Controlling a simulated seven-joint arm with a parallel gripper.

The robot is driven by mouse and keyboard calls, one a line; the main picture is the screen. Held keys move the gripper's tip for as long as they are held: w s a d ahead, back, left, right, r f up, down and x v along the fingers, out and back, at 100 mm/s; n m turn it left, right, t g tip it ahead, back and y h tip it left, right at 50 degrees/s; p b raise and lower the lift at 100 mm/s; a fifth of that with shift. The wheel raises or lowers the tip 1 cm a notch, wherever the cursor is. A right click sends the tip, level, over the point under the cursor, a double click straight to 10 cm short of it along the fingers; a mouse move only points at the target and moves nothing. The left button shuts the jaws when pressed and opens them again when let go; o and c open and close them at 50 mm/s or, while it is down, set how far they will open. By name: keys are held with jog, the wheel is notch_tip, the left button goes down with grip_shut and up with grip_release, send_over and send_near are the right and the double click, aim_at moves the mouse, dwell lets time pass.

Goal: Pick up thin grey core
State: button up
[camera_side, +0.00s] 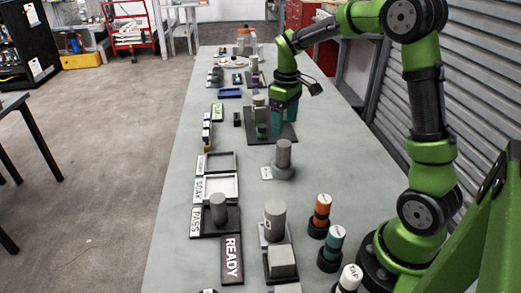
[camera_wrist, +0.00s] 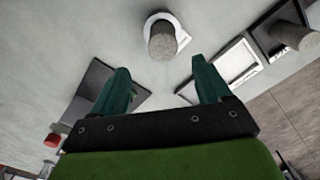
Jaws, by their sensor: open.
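Several grey cylinders are in view, and I cannot tell for certain which is the thin grey core. One slim grey cylinder (camera_side: 284,153) stands upright on a round grey base with a white label; it also shows in the wrist view (camera_wrist: 163,42), ahead of my fingers and between their lines. Another grey cylinder (camera_side: 219,207) stands on the dark PASS tray (camera_side: 230,229) and shows at the upper right of the wrist view (camera_wrist: 292,36). My gripper (camera_side: 283,118) has teal fingers spread apart, with nothing visible between them (camera_wrist: 160,72).
A wider grey cylinder (camera_side: 275,222) and a grey block (camera_side: 282,261) stand at the front. Orange (camera_side: 322,210) and teal (camera_side: 335,240) cylinders stand in dark holders near my base. The white SOAK tray (camera_side: 231,197) is empty.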

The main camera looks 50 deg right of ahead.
aim_at(283, 143)
notch_tip(283, 143, down, 5)
jog(key=shift+r, duration=0.2)
jog(key=shift+s+a+f, duration=0.1)
jog(key=shift+a+f, duration=0.05)
jog(key=shift+f, duration=1.15)
jog(key=shift+s+a+f, duration=0.1)
jog(key=shift+f, duration=1.2)
jog(key=shift+r, duration=0.1)
jog(key=c, duration=1.4)
